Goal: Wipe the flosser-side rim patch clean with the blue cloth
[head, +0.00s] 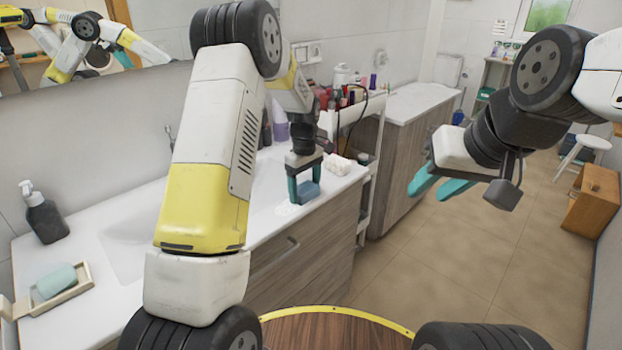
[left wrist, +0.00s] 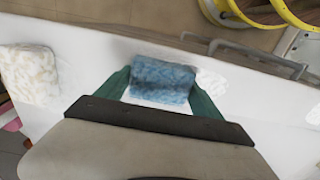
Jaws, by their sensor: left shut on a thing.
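My left gripper (head: 304,192) is shut on the blue cloth (head: 308,191), low over the front rim of the white washbasin counter (head: 339,185). In the left wrist view the folded, mottled blue cloth (left wrist: 162,80) sits between the green fingers at the counter's edge. I cannot tell whether it presses on the surface. Faint grey marks (left wrist: 212,82) show on the white rim just right of the cloth. I cannot make out the flosser for certain. My right gripper (head: 440,186) is open and empty, in the air over the floor.
A dark soap bottle (head: 44,214) and a soap dish (head: 70,298) stand at left. A cart (head: 350,117) holds cosmetics.

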